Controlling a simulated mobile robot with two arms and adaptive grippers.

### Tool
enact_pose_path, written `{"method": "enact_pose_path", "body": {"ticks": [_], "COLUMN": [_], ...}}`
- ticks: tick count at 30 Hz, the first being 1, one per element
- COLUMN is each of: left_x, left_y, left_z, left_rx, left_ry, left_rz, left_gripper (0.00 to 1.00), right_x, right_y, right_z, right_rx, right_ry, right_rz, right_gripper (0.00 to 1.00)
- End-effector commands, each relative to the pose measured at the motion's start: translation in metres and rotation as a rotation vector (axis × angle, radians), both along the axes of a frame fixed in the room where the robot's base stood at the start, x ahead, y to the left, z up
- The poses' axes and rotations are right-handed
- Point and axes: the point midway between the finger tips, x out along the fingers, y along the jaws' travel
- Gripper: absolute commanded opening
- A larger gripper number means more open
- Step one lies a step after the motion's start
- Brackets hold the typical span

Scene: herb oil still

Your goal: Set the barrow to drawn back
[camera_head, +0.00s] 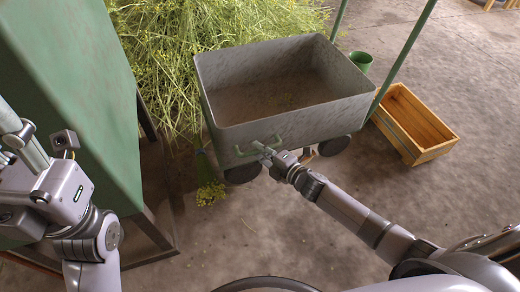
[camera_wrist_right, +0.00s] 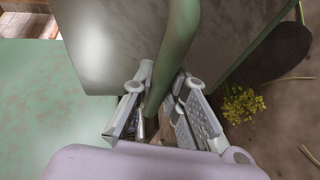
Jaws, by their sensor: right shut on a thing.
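The barrow (camera_head: 310,118) is a grey, open-topped cart on dark wheels in the middle of the head view, and its tub looks empty. A green bar handle (camera_head: 244,151) is fixed to its near side. My right gripper (camera_head: 267,149) is shut on this handle. In the right wrist view the fingers (camera_wrist_right: 164,98) stand on either side of the green bar (camera_wrist_right: 178,50), close to the barrow's grey wall (camera_wrist_right: 112,45). My left gripper (camera_head: 18,130) is at the left edge of the head view, far from the barrow, and its fingers are not clear.
A large green cabinet (camera_head: 75,75) on dark legs stands left of the barrow. Cut yellow-flowered herbs (camera_head: 175,45) are heaped behind and left of it. A wooden crate (camera_head: 415,125), a green cup (camera_head: 360,62) and green posts (camera_head: 408,50) are on the right. The near floor is mostly clear.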

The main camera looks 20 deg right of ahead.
Motion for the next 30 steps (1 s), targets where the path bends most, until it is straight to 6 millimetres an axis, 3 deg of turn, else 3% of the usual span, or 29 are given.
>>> {"method": "enact_pose_path", "body": {"ticks": [9,13,30], "left_x": [0.0,0.0,0.002], "left_y": [0.0,0.0,0.001], "left_z": [0.0,0.001,-0.007], "left_rx": [0.0,0.0,-0.001], "left_ry": [0.001,0.0,0.023], "left_rz": [0.0,0.0,0.001], "left_gripper": [0.4,0.4,0.4], "right_x": [0.0,0.0,0.005], "right_y": [-0.001,-0.01,-0.133], "right_z": [-0.001,0.0,-0.001], "right_rx": [0.001,-0.001,-0.002], "right_ry": [0.002,0.002,0.002], "right_rz": [0.0,-0.002,-0.008], "right_gripper": [0.0,0.0,0.0]}}
